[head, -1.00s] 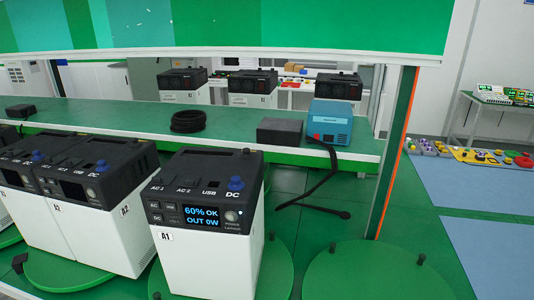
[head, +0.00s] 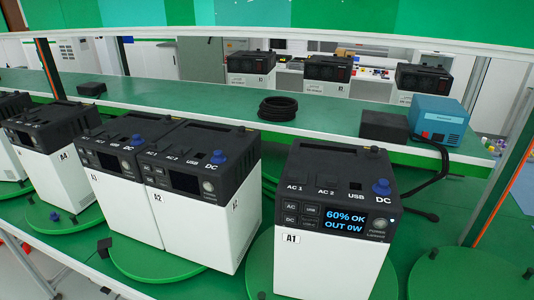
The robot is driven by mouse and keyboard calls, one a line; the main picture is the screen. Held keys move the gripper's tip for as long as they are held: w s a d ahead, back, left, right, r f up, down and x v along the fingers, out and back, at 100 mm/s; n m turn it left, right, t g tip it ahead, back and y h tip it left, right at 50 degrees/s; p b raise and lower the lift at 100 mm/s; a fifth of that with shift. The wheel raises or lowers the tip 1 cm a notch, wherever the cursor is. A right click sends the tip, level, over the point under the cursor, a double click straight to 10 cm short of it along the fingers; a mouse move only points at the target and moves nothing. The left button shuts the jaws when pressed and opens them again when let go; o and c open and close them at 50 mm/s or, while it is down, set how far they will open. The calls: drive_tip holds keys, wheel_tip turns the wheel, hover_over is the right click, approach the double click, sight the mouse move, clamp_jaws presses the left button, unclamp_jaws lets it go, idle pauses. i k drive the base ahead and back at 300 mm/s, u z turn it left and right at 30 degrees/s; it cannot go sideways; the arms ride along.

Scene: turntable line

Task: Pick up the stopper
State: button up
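A small dark blue stopper (head: 55,216) lies loose on the green disc at the lower left, in front of the unit marked A4 (head: 64,183). I see no blue piece on the top of A4. Similar blue stoppers sit by the DC marks on A1 (head: 381,187), A2 (head: 217,157) and A3 (head: 136,140). My gripper is not in view.
White-and-black power units stand on green discs along the front, A1 (head: 330,265) nearest with a lit screen. Behind them, a green shelf (head: 190,112) holds a coiled black cable (head: 278,108), dark boxes and a blue box (head: 438,118). A green disc (head: 465,270) at right carries no unit.

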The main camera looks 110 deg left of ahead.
sight(55, 217)
drive_tip(key=z, duration=0.05)
drive_tip(key=k, duration=0.1)
drive_tip(key=u, duration=4.35)
drive_tip(key=k, duration=0.65)
drive_tip(key=u, duration=0.7)
drive_tip(key=i, duration=0.85)
drive_tip(key=u, duration=0.1)
